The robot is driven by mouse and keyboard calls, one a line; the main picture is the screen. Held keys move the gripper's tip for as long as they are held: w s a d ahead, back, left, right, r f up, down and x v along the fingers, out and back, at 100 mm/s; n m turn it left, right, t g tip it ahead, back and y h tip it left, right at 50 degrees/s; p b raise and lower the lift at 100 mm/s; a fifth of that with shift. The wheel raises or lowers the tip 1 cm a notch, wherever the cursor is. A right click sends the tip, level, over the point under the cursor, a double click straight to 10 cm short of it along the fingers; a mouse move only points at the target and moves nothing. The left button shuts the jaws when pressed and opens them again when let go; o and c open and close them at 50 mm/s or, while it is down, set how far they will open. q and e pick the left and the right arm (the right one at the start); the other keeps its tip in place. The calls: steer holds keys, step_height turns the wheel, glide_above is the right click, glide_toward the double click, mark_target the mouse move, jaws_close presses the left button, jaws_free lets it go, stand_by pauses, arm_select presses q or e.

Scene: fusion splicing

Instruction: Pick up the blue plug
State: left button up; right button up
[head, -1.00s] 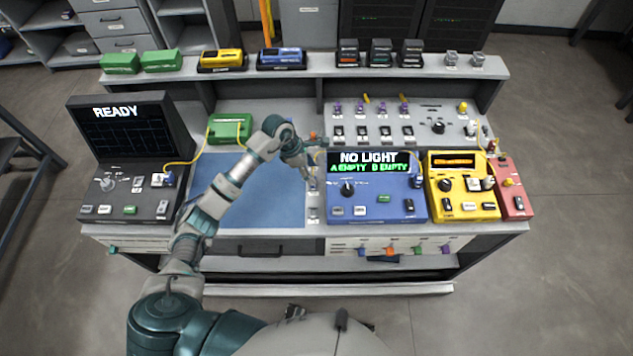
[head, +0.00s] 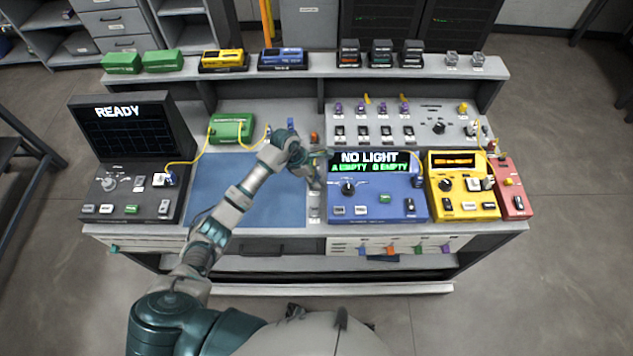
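A small blue plug-like piece (head: 291,123) stands at the back of the work surface, just behind my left wrist, which hides its lower part. Another blue connector (head: 169,179) with a yellow cable sits on the dark READY device. My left gripper (head: 316,166) points down and forward between the blue mat and the blue NO LIGHT device, in front of and to the right of the blue piece and apart from it. Its fingers are too small and too covered to tell if they are open. My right gripper is not in view.
The blue mat (head: 225,195) is clear apart from my arm over it. A green box (head: 231,128) with yellow cables lies behind it. An orange piece (head: 314,137) is close behind my gripper. The NO LIGHT device (head: 375,205) and a yellow device (head: 462,205) stand on the right.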

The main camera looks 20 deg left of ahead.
arm_select(q)
steer(key=shift+a+f, duration=0.1)
steer(key=shift+a, duration=0.45)
jaws_close()
steer(key=shift+r, duration=0.25)
step_height(320, 180, up, 3)
steer(key=shift+r, duration=0.15)
steer(key=shift+w+a+b, duration=0.2)
steer(key=shift+a+b, duration=0.2)
steer(key=shift+a, duration=0.7)
steer(key=w+a, duration=0.1)
steer(key=a, duration=0.3)
steer(key=w+a+b, duration=0.1)
steer(key=a, duration=0.3)
steer(key=w+a+r+b, duration=0.1)
steer(key=a, duration=0.4)
steer(key=shift+w+r, duration=0.1)
steer(key=shift+w, duration=0.15)
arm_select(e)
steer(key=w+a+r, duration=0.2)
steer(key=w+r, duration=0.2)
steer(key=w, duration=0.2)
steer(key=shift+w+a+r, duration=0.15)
